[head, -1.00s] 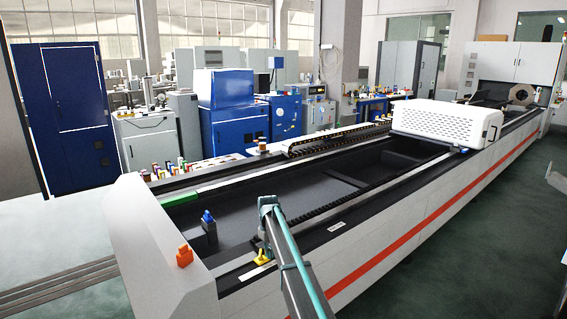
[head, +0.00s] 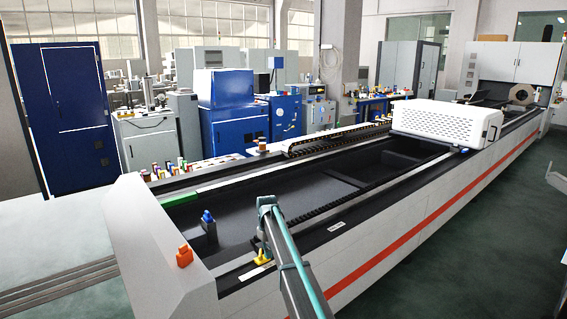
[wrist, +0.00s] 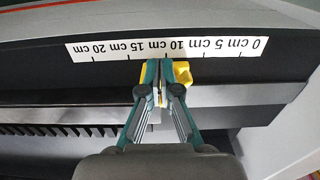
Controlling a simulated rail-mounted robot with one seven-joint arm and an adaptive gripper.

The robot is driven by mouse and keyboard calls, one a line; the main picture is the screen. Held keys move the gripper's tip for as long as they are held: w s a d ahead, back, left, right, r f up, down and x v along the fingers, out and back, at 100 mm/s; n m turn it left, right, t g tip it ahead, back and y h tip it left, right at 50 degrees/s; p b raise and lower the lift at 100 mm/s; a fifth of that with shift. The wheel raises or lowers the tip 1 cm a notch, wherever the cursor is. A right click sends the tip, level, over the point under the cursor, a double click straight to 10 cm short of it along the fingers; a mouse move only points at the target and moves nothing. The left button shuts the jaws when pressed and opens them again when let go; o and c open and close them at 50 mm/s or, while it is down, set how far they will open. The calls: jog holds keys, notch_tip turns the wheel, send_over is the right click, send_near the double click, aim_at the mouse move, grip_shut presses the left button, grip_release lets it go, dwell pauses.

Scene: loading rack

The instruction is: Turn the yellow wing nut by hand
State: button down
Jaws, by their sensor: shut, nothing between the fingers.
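The yellow wing nut (head: 263,257) sits on the dark near edge of the long machine bed in the head view, just under my gripper (head: 266,247). In the wrist view, yellow parts of the wing nut (wrist: 184,73) show on both sides of the fingertips, more on the right. My gripper (wrist: 160,95) points down at it with its two teal-edged fingers shut side by side. The fingers hide the middle of the wing nut. I cannot tell whether they touch it. A white centimetre scale (wrist: 120,48) lies just beyond, with the wing nut near its 10 cm mark.
A blue fitting (head: 208,217) stands inside the bed, left of my arm. An orange part (head: 184,257) sits on the bed's near left corner. A green strip (head: 206,197) lies on the far rail. The white carriage (head: 445,123) is far along the bed.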

jog(key=shift+w+a, duration=0.15)
jog(key=shift+a, duration=0.15)
dwell(0.4)
jog(key=shift+s+a, duration=0.45)
jog(key=shift+s, duration=0.1)
dwell(0.5)
jog(key=shift+s+a, duration=0.25)
jog(key=shift+a, duration=0.3)
jog(key=shift+s, duration=0.1)
dwell(0.4)
jog(key=shift+s+d, duration=0.1)
jog(key=shift+s, duration=0.2)
notch_tip(320, 180, up, 6)
jog(key=p, duration=0.2)
jog(key=shift+p, duration=0.35)
